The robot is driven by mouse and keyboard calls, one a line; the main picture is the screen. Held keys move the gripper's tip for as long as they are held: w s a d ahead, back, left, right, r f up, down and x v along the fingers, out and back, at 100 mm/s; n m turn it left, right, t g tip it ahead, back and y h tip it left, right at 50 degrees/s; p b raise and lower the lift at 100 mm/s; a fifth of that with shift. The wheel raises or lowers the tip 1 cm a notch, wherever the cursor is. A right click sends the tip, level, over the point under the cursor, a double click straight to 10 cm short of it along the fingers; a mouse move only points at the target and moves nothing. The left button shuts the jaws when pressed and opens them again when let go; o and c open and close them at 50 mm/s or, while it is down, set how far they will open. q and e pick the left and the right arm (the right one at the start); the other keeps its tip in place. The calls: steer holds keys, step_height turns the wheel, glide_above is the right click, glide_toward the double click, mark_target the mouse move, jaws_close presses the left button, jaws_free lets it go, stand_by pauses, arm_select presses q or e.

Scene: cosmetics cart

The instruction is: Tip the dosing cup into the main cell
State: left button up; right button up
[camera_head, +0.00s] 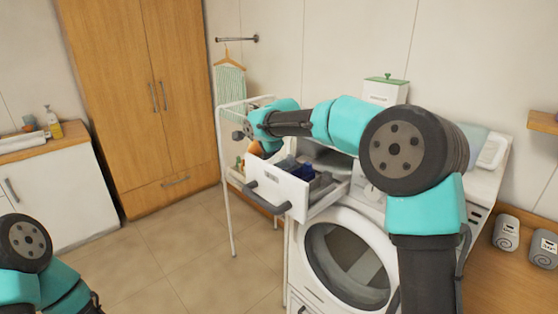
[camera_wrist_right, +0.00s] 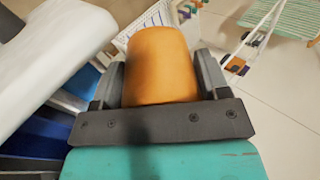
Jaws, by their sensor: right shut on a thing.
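The orange dosing cup (camera_wrist_right: 160,58) is clamped between the two fingers of my right gripper (camera_wrist_right: 160,82) in the right wrist view. A bit of its orange also shows under my right wrist in the head view (camera_head: 253,149). The open white detergent drawer (camera_head: 272,181) sticks out of the washing machine, with blue and grey compartments (camera_head: 303,170) inside. The cup is in the air beside the drawer's left end in the head view. I cannot tell which compartment is the main cell, nor see the cup's contents. My left gripper is out of view; only my left arm shows.
The washing machine (camera_head: 348,262) stands below the drawer. A white wire cart (camera_head: 226,180) stands close at its left. A white box with a green lid (camera_head: 386,90) is on top at the back. The tiled floor (camera_head: 165,255) at left is clear.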

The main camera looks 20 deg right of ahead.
steer(key=shift+w+a+f+g+h, duration=0.25)
steer(key=shift+a+f+g+h, duration=0.1)
steer(key=shift+g+h, duration=0.4)
steer(key=shift+w+a+r+n+g+h, duration=0.5)
steer(key=shift+w+a+r+g+h, duration=0.4)
steer(key=shift+h, duration=0.25)
steer(key=shift+w+a+f+g+h, duration=0.25)
steer(key=shift+w+a+g+h, duration=0.05)
steer(key=shift+a+g+h, duration=0.25)
steer(key=shift+n+g+h, duration=0.4)
steer(key=shift+g+h, duration=0.3)
steer(key=shift+h, duration=0.15)
steer(key=shift+w+a+f, duration=0.2)
steer(key=shift+f, duration=0.45)
steer(key=shift+w+a+f, duration=0.15)
steer(key=shift+a+f, duration=0.05)
steer(key=shift+f, duration=0.4)
steer(key=shift+w+a+f, duration=0.2)
steer(key=shift+f, duration=0.45)
